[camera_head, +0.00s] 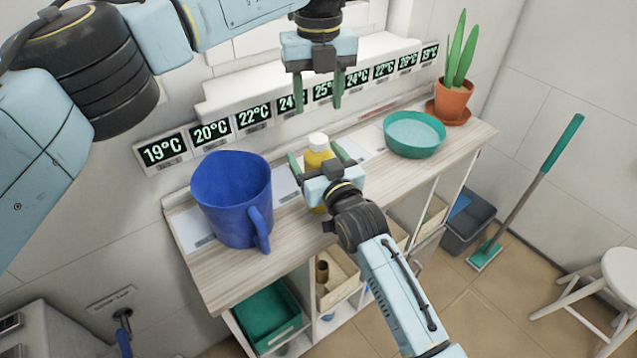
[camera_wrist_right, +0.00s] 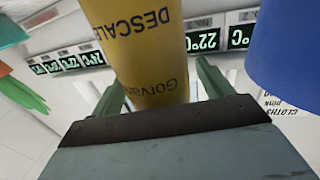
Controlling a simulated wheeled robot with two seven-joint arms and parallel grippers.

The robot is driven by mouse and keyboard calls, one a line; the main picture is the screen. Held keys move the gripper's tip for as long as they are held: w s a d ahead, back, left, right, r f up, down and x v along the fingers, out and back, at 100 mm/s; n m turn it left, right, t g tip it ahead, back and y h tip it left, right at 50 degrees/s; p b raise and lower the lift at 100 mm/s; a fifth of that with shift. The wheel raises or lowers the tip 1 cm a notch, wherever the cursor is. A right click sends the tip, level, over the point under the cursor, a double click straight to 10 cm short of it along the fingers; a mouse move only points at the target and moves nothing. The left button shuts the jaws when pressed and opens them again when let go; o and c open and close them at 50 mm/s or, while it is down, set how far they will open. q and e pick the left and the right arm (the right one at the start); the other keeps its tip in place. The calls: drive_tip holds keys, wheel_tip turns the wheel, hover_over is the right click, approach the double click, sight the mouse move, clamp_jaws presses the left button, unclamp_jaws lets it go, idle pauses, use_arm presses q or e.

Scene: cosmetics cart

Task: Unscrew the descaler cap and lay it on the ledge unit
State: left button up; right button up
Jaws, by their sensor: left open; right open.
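The descaler bottle (camera_head: 318,157) is yellow and stands upright on the wooden top of the ledge unit (camera_head: 300,222). Its white cap (camera_head: 318,142) is on it. My right gripper (camera_head: 316,163) is open, with its green fingers on either side of the bottle. In the right wrist view the yellow bottle (camera_wrist_right: 140,45) with its "DESCALE" lettering stands between the open fingers (camera_wrist_right: 163,85). I cannot tell whether they touch it. My left gripper (camera_head: 318,105) is open and empty, above and behind the cap, fingers pointing down. The bottle's lower part is mostly hidden by my right gripper.
A blue mug (camera_head: 232,200) stands left of the bottle, and it also shows in the right wrist view (camera_wrist_right: 285,45). A teal bowl (camera_head: 414,135) and a potted plant (camera_head: 452,102) stand to the right. Temperature displays (camera_head: 255,117) line the back. Shelves with bins are below.

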drive_tip(key=shift+w+a, duration=0.1)
drive_tip(key=shift+w, duration=0.15)
drive_tip(key=shift+c, duration=0.5)
